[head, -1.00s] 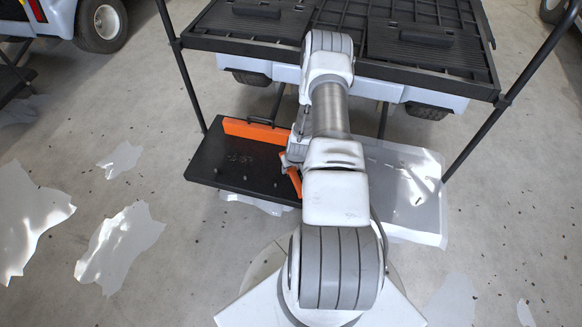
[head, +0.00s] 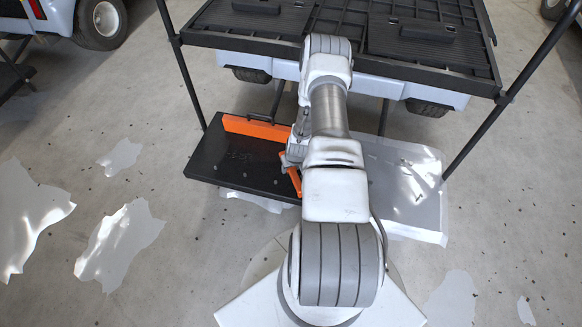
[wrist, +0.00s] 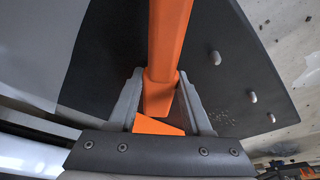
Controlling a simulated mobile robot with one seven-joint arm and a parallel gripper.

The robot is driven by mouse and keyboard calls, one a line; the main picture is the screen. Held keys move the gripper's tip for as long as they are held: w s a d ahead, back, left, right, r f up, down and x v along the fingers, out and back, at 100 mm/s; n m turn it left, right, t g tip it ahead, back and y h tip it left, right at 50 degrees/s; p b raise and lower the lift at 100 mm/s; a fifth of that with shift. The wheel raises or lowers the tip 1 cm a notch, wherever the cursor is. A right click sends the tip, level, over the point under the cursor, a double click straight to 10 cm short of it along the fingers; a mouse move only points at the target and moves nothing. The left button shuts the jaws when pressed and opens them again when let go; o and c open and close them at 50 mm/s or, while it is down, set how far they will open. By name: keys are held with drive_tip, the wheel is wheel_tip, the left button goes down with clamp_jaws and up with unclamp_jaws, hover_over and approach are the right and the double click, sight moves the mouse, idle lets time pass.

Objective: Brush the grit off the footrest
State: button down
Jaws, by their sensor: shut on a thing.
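My gripper (wrist: 157,110) is shut on an orange bar-like handle (wrist: 168,40), likely the brush, in the wrist view. In the head view the orange handle (head: 293,178) shows just left of my arm, low over the footrest. The footrest (head: 215,160) is a black plate at the cart's rear with an orange strip (head: 255,131) along its far edge. Small grey grit specks (head: 240,156) lie in a patch on it. In the wrist view fine specks (wrist: 224,118) lie on the black plate among pale round pegs (wrist: 249,97). The brush's working end is hidden.
The cart's black ribbed bed (head: 420,45) stands behind the footrest, with black posts (head: 183,70) (head: 515,85) on both sides. White patches (head: 118,240) and dark bits lie on the concrete floor.

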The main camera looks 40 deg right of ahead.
drive_tip(key=shift+w+a, duration=2.95)
drive_tip(key=shift+w, duration=0.85)
drive_tip(key=shift+w+a, duration=3)
drive_tip(key=shift+w, duration=0.8)
drive_tip(key=shift+w+a, duration=2.95)
drive_tip(key=shift+w, duration=0.85)
